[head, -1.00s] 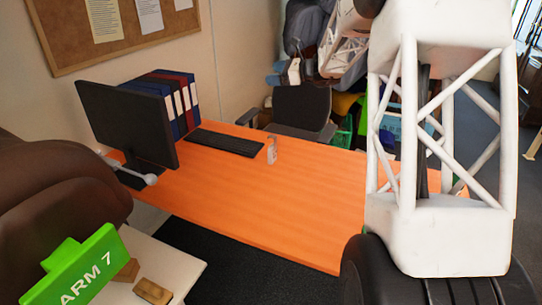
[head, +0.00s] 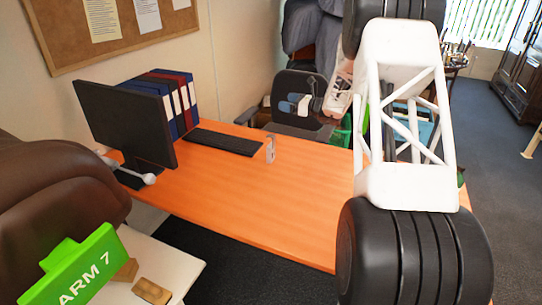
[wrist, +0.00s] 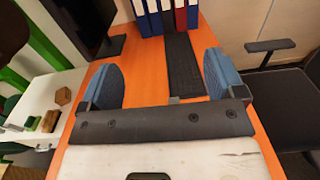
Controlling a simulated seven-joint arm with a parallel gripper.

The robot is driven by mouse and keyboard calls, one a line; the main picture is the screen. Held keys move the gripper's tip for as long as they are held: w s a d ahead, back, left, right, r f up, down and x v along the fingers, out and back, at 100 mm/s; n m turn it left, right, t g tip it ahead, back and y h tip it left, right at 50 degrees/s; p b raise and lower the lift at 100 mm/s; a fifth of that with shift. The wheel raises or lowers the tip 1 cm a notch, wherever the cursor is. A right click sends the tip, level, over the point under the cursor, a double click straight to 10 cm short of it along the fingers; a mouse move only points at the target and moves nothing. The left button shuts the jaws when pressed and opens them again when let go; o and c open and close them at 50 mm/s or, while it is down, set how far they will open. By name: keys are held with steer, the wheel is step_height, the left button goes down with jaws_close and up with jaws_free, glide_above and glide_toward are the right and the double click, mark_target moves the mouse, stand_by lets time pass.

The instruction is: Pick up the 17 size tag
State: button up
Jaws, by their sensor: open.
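No tag with a readable 17 shows in either view. A small pale grey upright item (head: 270,149) stands on the desk near the keyboard's right end; it is too small to identify. My gripper (head: 292,104) shows in the head view in front of the office chair, its fingers blue. In the wrist view, my gripper (wrist: 162,72) is open with its two blue fingers wide apart over the orange desk. Nothing is held between them. A small grey piece (wrist: 174,99) shows at the palm's edge; I cannot tell what it is. The palm hides what lies below it.
The orange desk (head: 250,205) holds a monitor (head: 125,120), a keyboard (head: 225,142) and several binders (head: 180,100). A white side table (head: 180,268) bears small wooden blocks (head: 152,291). A green "ARM 7" sign (head: 82,272) stands front left. The desk's middle is clear.

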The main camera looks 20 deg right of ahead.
glide_toward(273, 151)
steer(key=x, duration=0.3)
steer(key=shift+w+f, duration=0.1)
steer(key=shift+w, duration=0.25)
steer(key=shift+x, duration=1.25)
steer(key=shift+w+a, duration=0.1)
steer(key=shift+x, duration=2.5)
steer(key=shift+f, duration=0.1)
steer(key=c, duration=1)
